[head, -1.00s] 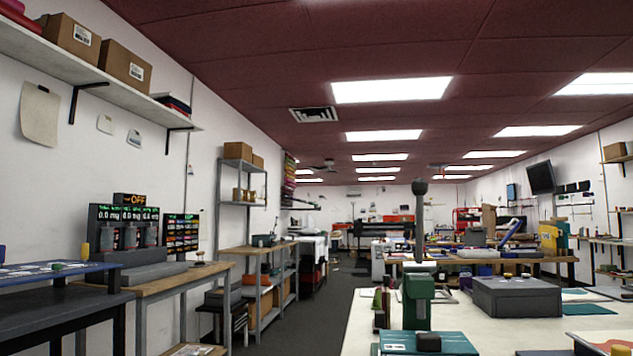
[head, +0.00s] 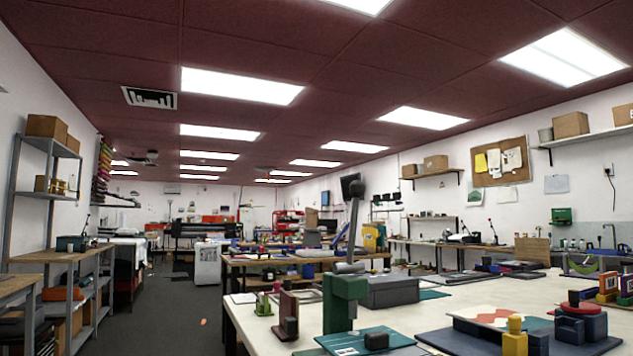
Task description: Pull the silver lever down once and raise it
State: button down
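A green press (head: 343,300) stands on the white-topped table in the lower middle of the head view. My gripper is not in view.
The white table (head: 465,300) also bears a grey box (head: 388,292) behind the press, and a yellow bottle-like piece (head: 515,337) and blue blocks (head: 581,325) at right. A dark floor aisle (head: 185,310) is open at left. Shelving (head: 45,200) lines the left wall.

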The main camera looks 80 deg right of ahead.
aim_at(356, 187)
jog(key=i+z, duration=0.25)
jog(key=z, duration=0.15)
jog(key=i+z, duration=0.3)
jog(key=z, duration=0.15)
jog(key=i+j+z, duration=0.15)
jog(key=z, duration=0.25)
jog(key=i+z, duration=0.2)
jog(key=z, duration=0.3)
jog(key=i+j+z, duration=0.15)
jog(key=z, duration=0.3)
jog(key=i+j+z, duration=0.2)
jog(key=z, duration=0.3)
